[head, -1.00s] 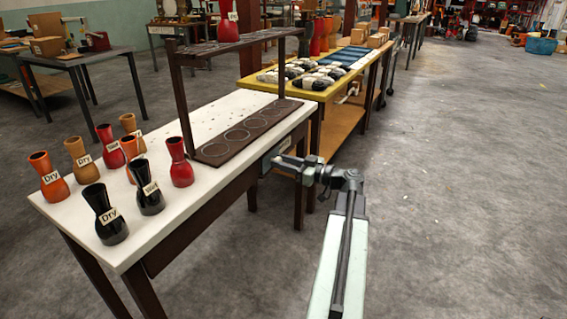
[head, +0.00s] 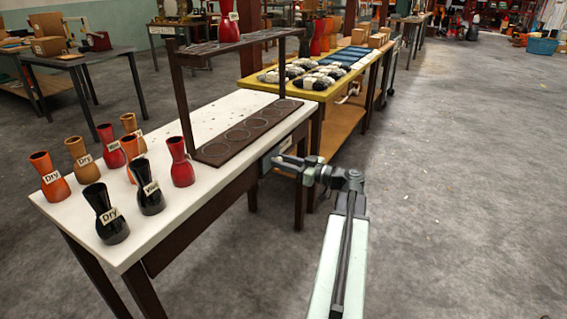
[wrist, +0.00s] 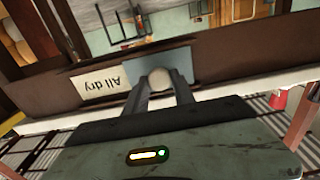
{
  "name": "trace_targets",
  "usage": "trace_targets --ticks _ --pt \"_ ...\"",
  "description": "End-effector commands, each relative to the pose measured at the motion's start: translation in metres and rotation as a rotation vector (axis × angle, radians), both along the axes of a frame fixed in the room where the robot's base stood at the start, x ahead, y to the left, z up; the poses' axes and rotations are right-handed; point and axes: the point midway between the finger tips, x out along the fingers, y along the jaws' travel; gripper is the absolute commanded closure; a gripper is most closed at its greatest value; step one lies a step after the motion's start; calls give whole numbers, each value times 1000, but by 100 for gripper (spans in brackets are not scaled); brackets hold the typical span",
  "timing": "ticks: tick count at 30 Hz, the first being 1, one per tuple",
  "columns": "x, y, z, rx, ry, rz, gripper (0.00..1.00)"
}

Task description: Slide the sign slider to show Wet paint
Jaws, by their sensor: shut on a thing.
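The sign is fixed to the dark side rail of the white-topped table. In the wrist view its white panel (wrist: 108,84) reads "All dry", upside down. A blue-grey slider plate (wrist: 185,64) lies beside that panel, to its right, and hides what is behind it. A pale round knob (wrist: 159,76) stands out from the plate. My gripper (wrist: 160,88) is shut on this knob, with a finger on each side. In the head view my gripper (head: 277,160) is at the table's long right side, and the sign is too small to read there.
A dark rack (head: 183,105) stands farther back with a red drum on top. A yellow table (head: 250,84) is beyond. The floor to the right is clear.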

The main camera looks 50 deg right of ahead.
Motion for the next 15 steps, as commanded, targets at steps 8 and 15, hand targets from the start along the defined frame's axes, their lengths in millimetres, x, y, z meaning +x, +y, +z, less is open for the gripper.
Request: trace_targets --ticks 8,15 --pt "7 -30 -1 0 2 -2 100" --pt "22 -93 0 0 1 -5 100"
